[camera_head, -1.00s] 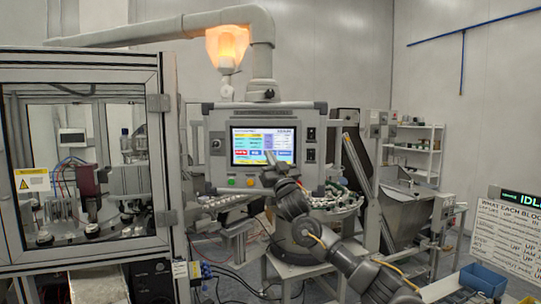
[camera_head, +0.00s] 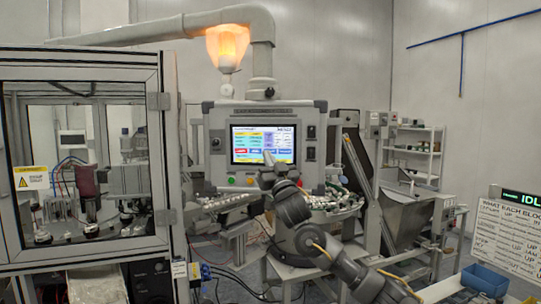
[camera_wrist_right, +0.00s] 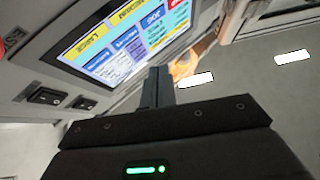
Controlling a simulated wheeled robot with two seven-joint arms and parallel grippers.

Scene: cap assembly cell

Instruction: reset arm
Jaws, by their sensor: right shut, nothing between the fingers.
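My right gripper (camera_head: 268,158) is shut and empty, in front of the lower part of the control panel's screen (camera_head: 252,142). Its arm comes up from the lower right. In the right wrist view, the shut fingers (camera_wrist_right: 158,88) stand up before the lit screen (camera_wrist_right: 125,38), which appears tilted. I cannot tell whether the fingertips touch the screen. The control panel (camera_head: 219,170) is a grey box with buttons below the screen. My left gripper is not in view.
A glazed machine cabinet (camera_head: 160,150) stands at the left. A round feeder (camera_head: 335,203) with many small parts is behind my right arm. A metal hopper (camera_head: 410,215), blue bin (camera_head: 484,279) and status board (camera_head: 510,235) are at the right. An orange lamp (camera_head: 228,45) glows above.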

